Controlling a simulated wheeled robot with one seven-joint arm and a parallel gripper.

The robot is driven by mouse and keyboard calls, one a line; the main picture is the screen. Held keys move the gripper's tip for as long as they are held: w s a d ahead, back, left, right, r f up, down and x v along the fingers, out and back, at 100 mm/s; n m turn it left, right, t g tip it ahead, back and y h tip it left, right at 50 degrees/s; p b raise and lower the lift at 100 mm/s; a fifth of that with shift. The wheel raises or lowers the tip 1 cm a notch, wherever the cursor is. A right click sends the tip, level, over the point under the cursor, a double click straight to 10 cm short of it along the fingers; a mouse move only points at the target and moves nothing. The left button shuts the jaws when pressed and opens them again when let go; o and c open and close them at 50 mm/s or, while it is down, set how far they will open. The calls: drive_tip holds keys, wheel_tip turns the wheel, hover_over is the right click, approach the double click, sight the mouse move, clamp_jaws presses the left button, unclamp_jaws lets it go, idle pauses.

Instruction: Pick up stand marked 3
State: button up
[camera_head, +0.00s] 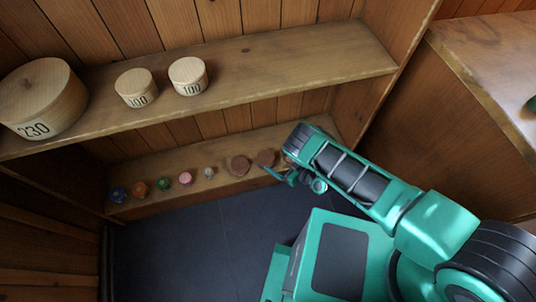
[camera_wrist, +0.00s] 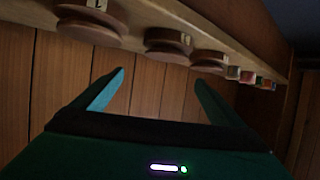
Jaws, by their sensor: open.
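Several brown turned spools stand on the lower shelf. Two show in the head view, a left one (camera_head: 239,166) and a right one (camera_head: 265,158) beside my gripper (camera_head: 284,175). The wrist view is tilted and shows three: a near one (camera_wrist: 88,30), a middle one (camera_wrist: 168,45) and a farther one (camera_wrist: 208,62). Pale marks on them are too blurred or cut off to read, so I cannot tell which is marked 3. In the wrist view my gripper (camera_wrist: 160,76) is open, with wood panelling between its fingers and no spool there. My arm hides the shelf's right end in the head view.
Small blue (camera_head: 118,194), orange (camera_head: 140,188), green (camera_head: 163,183), pink (camera_head: 185,178) and white (camera_head: 209,172) pieces line the lower shelf (camera_head: 225,182) to the left. Round boxes, including one marked 230 (camera_head: 42,97), stand on the upper shelf (camera_head: 270,72). Dark floor (camera_head: 190,250) is clear.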

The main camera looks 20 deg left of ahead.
sight(268, 158)
drive_tip(key=shift+w+a+f, duration=0.5)
drive_tip(key=shift+a+f, duration=0.55)
drive_tip(key=shift+a, duration=0.25)
drive_tip(key=shift+w+a+f, duration=0.5)
drive_tip(key=shift+a+f, duration=0.6)
drive_tip(key=shift+a, duration=0.15)
drive_tip(key=shift+w+a+f, duration=0.5)
drive_tip(key=shift+a+f, duration=0.55)
drive_tip(key=shift+a, duration=0.25)
drive_tip(key=c, duration=1.1)
